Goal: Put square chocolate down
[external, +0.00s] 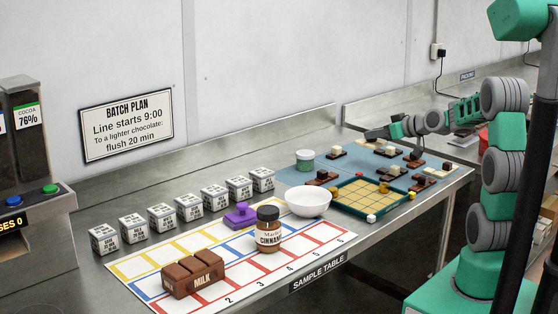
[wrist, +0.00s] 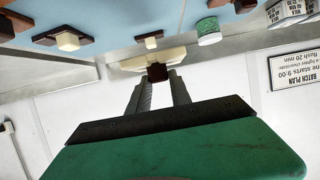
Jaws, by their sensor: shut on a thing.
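My gripper (wrist: 158,80) is shut on a small dark brown square chocolate (wrist: 157,71), gripped between its fingertips in the wrist view. A cream slab (wrist: 176,58) lies just beyond the held piece; I cannot tell whether they touch. In the external view my gripper (external: 372,134) is stretched over the far back of the blue mat (external: 296,174), near the wall. Dark tiles with cream cubes, such as one chocolate (external: 337,152), stand on the mat close by.
A green and white tub (external: 305,160) stands left of my gripper. A green-rimmed grid tray (external: 370,197) and a white bowl (external: 308,202) are nearer the front. Several chocolates crowd the mat's right side. The steel backsplash runs close behind.

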